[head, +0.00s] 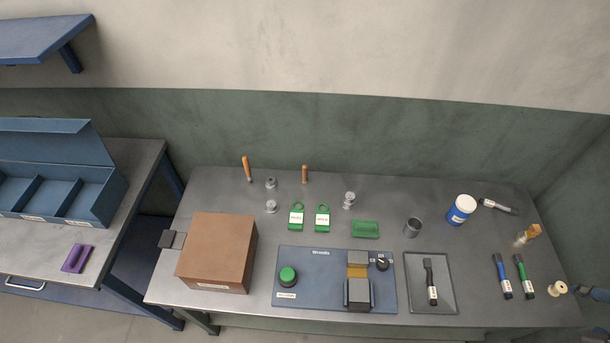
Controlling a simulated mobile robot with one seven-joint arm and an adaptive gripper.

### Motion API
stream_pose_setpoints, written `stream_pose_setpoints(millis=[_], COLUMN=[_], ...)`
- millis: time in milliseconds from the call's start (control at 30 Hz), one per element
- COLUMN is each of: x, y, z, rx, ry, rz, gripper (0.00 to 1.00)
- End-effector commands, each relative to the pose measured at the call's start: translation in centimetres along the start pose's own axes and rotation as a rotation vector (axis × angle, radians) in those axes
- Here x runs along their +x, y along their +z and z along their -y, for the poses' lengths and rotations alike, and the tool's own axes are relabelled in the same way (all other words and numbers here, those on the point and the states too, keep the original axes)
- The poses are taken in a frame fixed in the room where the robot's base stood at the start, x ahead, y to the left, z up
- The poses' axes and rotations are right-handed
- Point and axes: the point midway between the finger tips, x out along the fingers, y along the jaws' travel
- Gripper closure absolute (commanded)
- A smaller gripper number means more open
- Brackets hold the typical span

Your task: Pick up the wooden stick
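Two upright wood-coloured pieces stand near the back of the grey table in the head view. One is a slim orange-brown stick (247,168), slightly tilted, with a darker lower end. The other is a shorter brown wooden peg (305,174) to its right. I cannot tell for sure which one is the wooden stick. A dark shape (597,293) at the right edge looks like the end of my arm, cut off by the frame. It is far from both pieces, and its fingers cannot be made out.
Small metal pieces (271,183) and green tags (296,216) stand near the sticks. A brown box (217,252) is at front left, and a blue fixture board (322,294) at front centre. Markers (502,276), a white-blue jar (461,209) and a pale spool (557,288) are at right.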

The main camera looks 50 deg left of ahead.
Motion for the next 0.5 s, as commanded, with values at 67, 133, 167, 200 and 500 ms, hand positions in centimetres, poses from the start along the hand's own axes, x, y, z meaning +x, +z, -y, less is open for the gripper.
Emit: stream_pose_setpoints(millis=[67, 133, 167, 200, 500], x=[2.0, 3.7, 4.4, 5.4, 13.1], y=[-2.0, -3.9, -4.7, -5.7, -11.7], z=[1.3, 2.6, 3.3, 4.1, 12.1], rx=[-0.036, -0.066, -0.079, -0.096, -0.225], ry=[-0.015, -0.028, -0.034, -0.042, -0.117], rz=[-0.016, -0.039, -0.049, -0.062, -0.158], gripper=[0.52, 0.52, 0.52, 0.52, 0.52])
